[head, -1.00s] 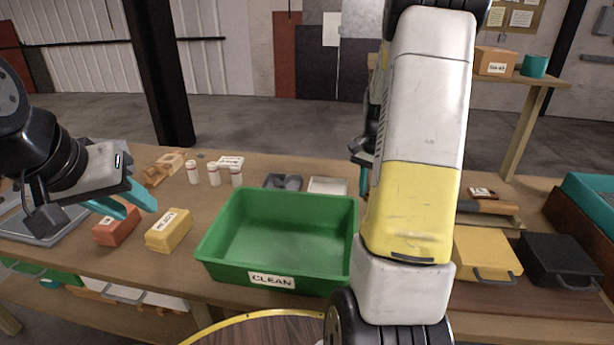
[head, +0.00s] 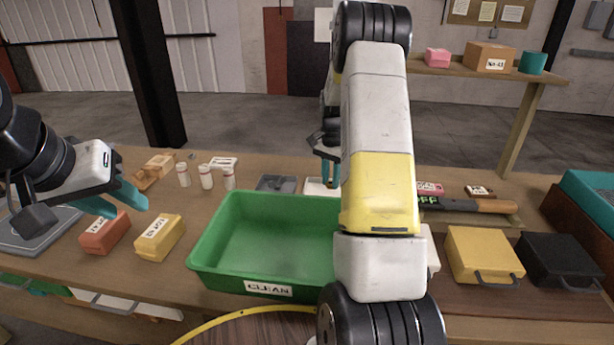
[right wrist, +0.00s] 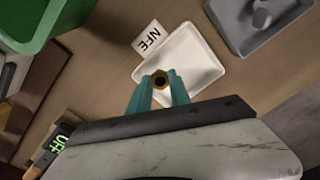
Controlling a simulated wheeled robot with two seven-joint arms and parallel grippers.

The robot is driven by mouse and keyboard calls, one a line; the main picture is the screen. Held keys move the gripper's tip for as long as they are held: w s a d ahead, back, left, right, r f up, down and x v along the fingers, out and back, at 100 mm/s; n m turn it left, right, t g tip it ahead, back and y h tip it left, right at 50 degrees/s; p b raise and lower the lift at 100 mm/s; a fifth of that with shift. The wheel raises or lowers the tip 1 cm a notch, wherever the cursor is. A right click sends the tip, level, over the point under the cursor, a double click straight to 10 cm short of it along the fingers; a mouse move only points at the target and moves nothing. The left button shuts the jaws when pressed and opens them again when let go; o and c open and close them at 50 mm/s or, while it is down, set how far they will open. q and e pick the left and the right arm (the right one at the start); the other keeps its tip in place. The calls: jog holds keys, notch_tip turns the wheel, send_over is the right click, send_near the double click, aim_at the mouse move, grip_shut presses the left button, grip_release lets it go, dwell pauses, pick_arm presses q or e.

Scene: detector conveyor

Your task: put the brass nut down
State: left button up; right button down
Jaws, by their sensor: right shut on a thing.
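The brass nut (right wrist: 160,80) is held between the teal fingertips of my right gripper (right wrist: 159,88) in the right wrist view. It shows against the near part of a shallow white tray (right wrist: 185,58); I cannot tell how high above it. In the head view my right gripper (head: 326,155) hangs beyond the green bin, over the white tray (head: 317,188), and the nut cannot be made out. My right arm hides part of that area. My left gripper (head: 118,202) is open and empty above the left of the table, near an orange block (head: 105,235).
A green bin marked CLEAN (head: 220,238) stands in front. A grey tray (head: 268,183) lies beside the white tray. White bottles (head: 206,178), a yellow block (head: 160,238) and a wooden piece are left. A detector wand (head: 470,204) and yellow and black cases (head: 482,252) are right.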

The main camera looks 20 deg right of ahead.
aim_at(324, 193)
jog(key=w, duration=0.1)
jog(key=w+a, duration=0.1)
jog(key=w, duration=0.1)
jog(key=shift+w+f, duration=0.1)
jog(key=shift+f, duration=1.75)
jog(key=shift+f, duration=0.15)
jog(key=c, duration=1.2)
grip_release()
